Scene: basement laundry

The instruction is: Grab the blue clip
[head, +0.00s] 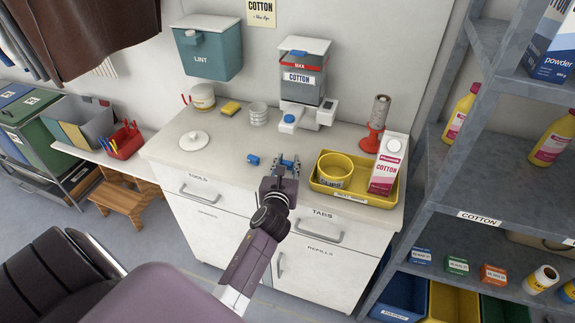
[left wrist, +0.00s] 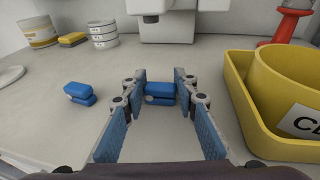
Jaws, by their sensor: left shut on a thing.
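My left gripper (head: 285,168) is low over the white counter, between the loose clip and the yellow tray. In the left wrist view its fingers (left wrist: 160,100) are shut on a blue clip (left wrist: 160,92), which sits between the fingertips at counter level. I cannot tell whether this clip still touches the counter. A second blue clip (head: 253,160) lies loose on the counter just left of the gripper. It also shows in the left wrist view (left wrist: 80,93). My right gripper is not in view.
A yellow tray (head: 322,184) with a yellow tub (head: 335,169) and a cotton carton (head: 387,165) stands close right of the gripper. Behind are stacked white tins (head: 259,114), a yellow sponge (head: 231,108) and a dispenser (head: 304,85). A white lid (head: 194,140) lies left; counter between is clear.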

